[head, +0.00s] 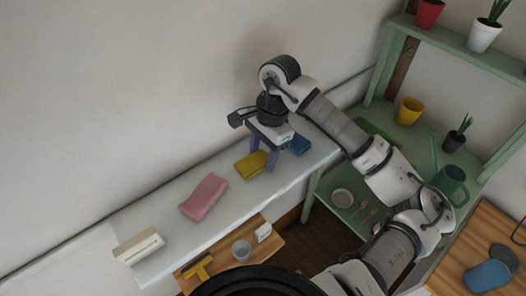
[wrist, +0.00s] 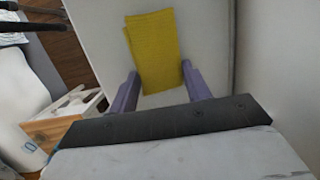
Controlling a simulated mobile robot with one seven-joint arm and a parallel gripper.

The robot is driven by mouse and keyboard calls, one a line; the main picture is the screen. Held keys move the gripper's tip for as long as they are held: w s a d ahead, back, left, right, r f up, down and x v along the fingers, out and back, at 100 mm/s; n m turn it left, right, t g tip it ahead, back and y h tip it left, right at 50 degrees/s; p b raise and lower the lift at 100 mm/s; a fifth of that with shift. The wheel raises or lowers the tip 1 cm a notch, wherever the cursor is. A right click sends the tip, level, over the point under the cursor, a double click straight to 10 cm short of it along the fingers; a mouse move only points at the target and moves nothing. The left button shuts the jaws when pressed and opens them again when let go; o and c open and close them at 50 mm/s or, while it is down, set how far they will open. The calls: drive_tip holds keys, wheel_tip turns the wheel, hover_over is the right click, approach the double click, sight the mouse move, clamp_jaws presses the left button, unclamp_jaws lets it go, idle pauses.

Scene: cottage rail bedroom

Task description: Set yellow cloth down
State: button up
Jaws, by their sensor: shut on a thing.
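The yellow cloth (head: 250,165) is a small folded piece at the white ledge along the wall, between a pink cloth (head: 204,197) and a blue cloth (head: 299,144). My gripper (head: 263,160) points down at it with two purple fingers. In the wrist view the yellow cloth (wrist: 153,50) extends out from between the fingertips (wrist: 161,70), which are shut on its near end. I cannot tell whether its underside touches the white ledge (head: 165,218) or hangs slightly above it.
A white box (head: 138,247) stands at the ledge's left end. Below the ledge, a wooden surface holds a yellow-headed tool (head: 197,265) and a glass (head: 241,250). A green shelf unit (head: 385,60) with pots stands right. Bare ledge lies between the pink cloth and the white box.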

drive_tip(key=shift+s+f+b, duration=0.15)
drive_tip(key=shift+f+b, duration=0.5)
drive_tip(key=shift+b, duration=0.4)
drive_tip(key=o, duration=1)
drive_tip(key=shift+c, duration=0.2)
drive_tip(key=r+p, duration=0.1)
drive_tip(key=p, duration=0.2)
drive_tip(key=shift+r, duration=0.25)
wheel_tip(320, 180, up, 12)
drive_tip(key=w+d+b, duration=0.1)
drive_tip(key=d+b, duration=0.1)
drive_tip(key=b, duration=0.1)
drive_tip(key=shift+w+f+b, duration=0.15)
drive_tip(key=shift+w+b, duration=0.2)
